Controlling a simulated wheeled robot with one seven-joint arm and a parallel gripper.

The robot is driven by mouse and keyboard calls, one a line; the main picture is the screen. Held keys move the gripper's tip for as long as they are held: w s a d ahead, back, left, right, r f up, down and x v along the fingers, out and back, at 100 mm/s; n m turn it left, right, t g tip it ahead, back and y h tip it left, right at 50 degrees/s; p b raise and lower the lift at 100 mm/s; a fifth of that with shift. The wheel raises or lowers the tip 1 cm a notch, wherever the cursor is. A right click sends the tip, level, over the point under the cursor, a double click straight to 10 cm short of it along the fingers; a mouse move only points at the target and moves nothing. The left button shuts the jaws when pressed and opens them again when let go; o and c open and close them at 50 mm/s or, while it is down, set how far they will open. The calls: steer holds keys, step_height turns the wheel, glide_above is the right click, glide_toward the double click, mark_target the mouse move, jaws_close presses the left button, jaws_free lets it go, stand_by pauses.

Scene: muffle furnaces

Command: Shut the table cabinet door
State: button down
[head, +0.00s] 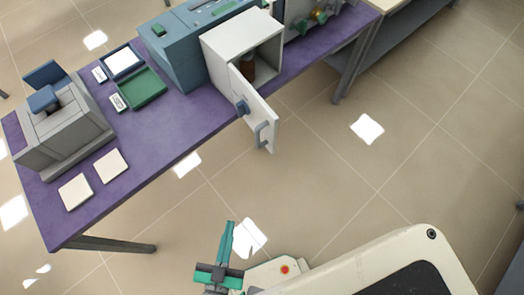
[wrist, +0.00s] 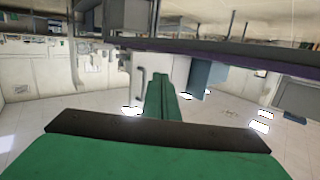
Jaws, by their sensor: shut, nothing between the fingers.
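The white table cabinet (head: 229,43) stands on the purple table (head: 150,127). Its door (head: 259,113) is open and swung out past the table's front edge, with a grey-blue handle (head: 262,133) near its free end. A brown bottle (head: 247,67) shows inside the cabinet. My gripper (head: 230,226) is shut and empty, below the door in the head view and apart from it, over the floor. Its green fingers (wrist: 162,82) are together in the wrist view. A pale panel with a grey handle (wrist: 139,85) shows beyond them, probably the door.
A blue-grey machine (head: 190,52) stands left of the cabinet. Green (head: 143,88) and blue-rimmed (head: 122,61) trays, white pads (head: 110,166) and a grey furnace-like unit (head: 63,130) are farther left. The floor between my base and the table is clear.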

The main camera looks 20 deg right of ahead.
steer(key=w+m+g+h, duration=0.3)
steer(key=w+m+h, duration=0.2)
steer(key=w+h, duration=0.15)
steer(key=m+g+h, duration=0.3)
steer(key=m+g, duration=0.1)
steer(key=g, duration=0.3)
glide_toward(271, 146)
steer(key=x, duration=0.5)
steer(key=shift+d+r, duration=0.1)
steer(key=shift+d, duration=0.65)
steer(key=shift+w, duration=0.2)
